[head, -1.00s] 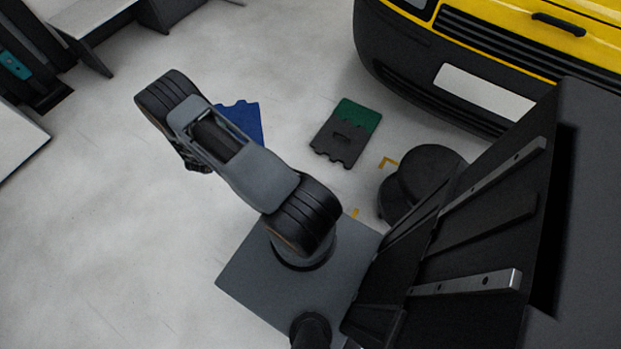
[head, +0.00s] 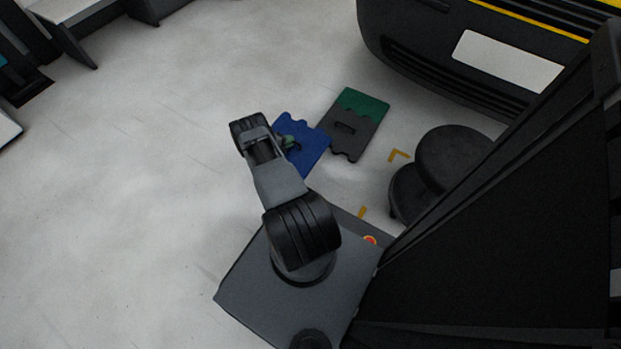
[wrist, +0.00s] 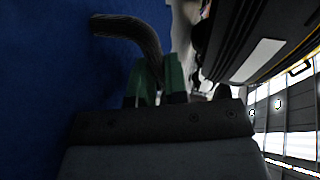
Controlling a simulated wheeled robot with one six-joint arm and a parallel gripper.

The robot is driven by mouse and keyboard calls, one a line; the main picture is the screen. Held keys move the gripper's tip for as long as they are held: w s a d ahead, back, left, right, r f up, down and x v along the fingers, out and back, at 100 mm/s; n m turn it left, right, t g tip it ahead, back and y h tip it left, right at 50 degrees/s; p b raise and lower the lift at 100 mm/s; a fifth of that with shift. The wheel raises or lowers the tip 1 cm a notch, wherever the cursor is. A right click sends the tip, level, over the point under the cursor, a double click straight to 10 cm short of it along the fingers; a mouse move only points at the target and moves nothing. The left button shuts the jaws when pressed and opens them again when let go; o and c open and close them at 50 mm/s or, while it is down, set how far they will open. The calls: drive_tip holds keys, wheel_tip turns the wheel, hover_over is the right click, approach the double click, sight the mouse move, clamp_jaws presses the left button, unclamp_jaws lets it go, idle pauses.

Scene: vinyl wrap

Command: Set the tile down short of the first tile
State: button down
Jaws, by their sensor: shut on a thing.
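The blue tile (head: 313,151) has notched edges and is in my gripper (head: 289,143), whose green fingertips show beside it in the head view. In the wrist view the blue tile (wrist: 45,70) fills the left side, and my gripper (wrist: 158,82) is shut at a dark curved handle (wrist: 130,27) on its face. A dark grey tile (head: 362,138) with a slot lies on the floor, joined to a green piece (head: 364,103) at its far end. The blue tile is close to the grey tile's left edge; whether they touch, and its height, I cannot tell.
Yellow corner marks (head: 398,155) are on the pale floor (head: 130,190). A black round stool-like object (head: 455,160) stands to their right. A vehicle's dark bumper (head: 420,75) is behind the tiles. The floor on the left is clear.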

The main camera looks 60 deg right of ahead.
sight(302, 158)
drive_tip(key=s+f, duration=0.1)
drive_tip(key=s, duration=0.1)
drive_tip(key=s+a+f, duration=0.1)
drive_tip(key=s, duration=0.2)
drive_tip(key=s+a+f, duration=0.1)
drive_tip(key=s+f, duration=0.1)
drive_tip(key=s, duration=0.1)
drive_tip(key=shift+b, duration=0.3)
drive_tip(key=shift+s+a+f+b, duration=0.1)
drive_tip(key=shift+s+f+b, duration=0.15)
drive_tip(key=shift+s+f, duration=0.3)
drive_tip(key=shift+s+f+b, duration=0.25)
drive_tip(key=shift+s+f, duration=0.05)
drive_tip(key=shift+f, duration=0.35)
drive_tip(key=shift+s+a+f, duration=0.15)
drive_tip(key=shift+s+f, duration=0.3)
drive_tip(key=shift+f, duration=0.05)
drive_tip(key=f, duration=0.1)
drive_tip(key=s+f+b, duration=0.1)
drive_tip(key=f, duration=0.1)
drive_tip(key=f+b, duration=0.1)
drive_tip(key=shift+s+a+f, duration=0.2)
drive_tip(key=shift+s+f, duration=0.05)
drive_tip(key=shift+s, duration=0.1)
drive_tip(key=shift+f+b, duration=0.3)
drive_tip(key=shift+b, duration=0.1)
drive_tip(key=shift+r, duration=0.1)
